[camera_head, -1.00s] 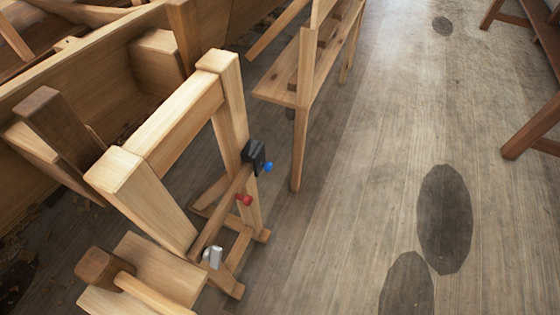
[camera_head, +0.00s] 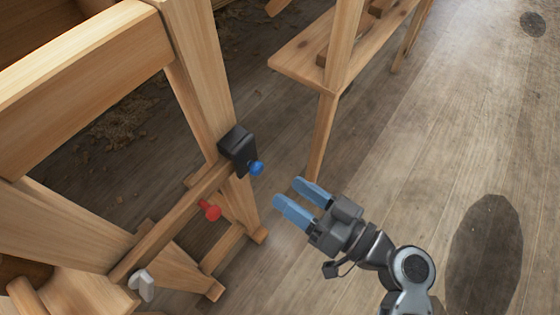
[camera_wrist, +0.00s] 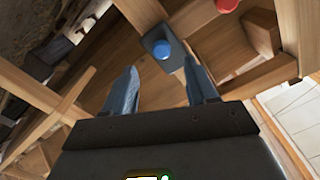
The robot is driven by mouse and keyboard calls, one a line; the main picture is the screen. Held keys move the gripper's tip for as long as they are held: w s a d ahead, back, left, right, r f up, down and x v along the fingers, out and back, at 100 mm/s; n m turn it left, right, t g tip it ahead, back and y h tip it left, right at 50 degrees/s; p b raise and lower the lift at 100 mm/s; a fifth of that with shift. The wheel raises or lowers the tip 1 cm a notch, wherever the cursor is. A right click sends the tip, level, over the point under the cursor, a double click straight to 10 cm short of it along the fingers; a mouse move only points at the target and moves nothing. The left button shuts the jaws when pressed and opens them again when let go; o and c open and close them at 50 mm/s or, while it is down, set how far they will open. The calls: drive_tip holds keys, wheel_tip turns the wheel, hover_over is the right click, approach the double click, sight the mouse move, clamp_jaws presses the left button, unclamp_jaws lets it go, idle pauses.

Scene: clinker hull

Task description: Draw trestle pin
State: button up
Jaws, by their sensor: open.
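The wooden trestle (camera_head: 205,85) stands at the left of the head view, with a lower rail (camera_head: 175,222) across its legs. A black block (camera_head: 237,148) sits on the right leg, and a blue-headed pin (camera_head: 257,168) sticks out of it. A red-headed pin (camera_head: 210,210) sticks out at the rail, lower and to the left. My gripper (camera_head: 293,200) has blue fingers, is open and empty, and points toward the trestle, to the right of both pins. In the wrist view, the blue pin (camera_wrist: 162,49) shows beyond and between my fingers (camera_wrist: 163,90). The red pin (camera_wrist: 228,4) is at the top edge.
A silver wing-shaped fitting (camera_head: 141,284) is at the rail's left end. A wooden bench (camera_head: 300,68) stands behind my gripper. The plank floor (camera_head: 400,170) to the right is open, with dark patches (camera_head: 485,255).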

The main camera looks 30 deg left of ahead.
sight(260, 171)
drive_tip(key=a, duration=0.8)
drive_tip(key=shift+w+r, duration=0.15)
drive_tip(key=shift+w, duration=0.25)
clamp_jaws()
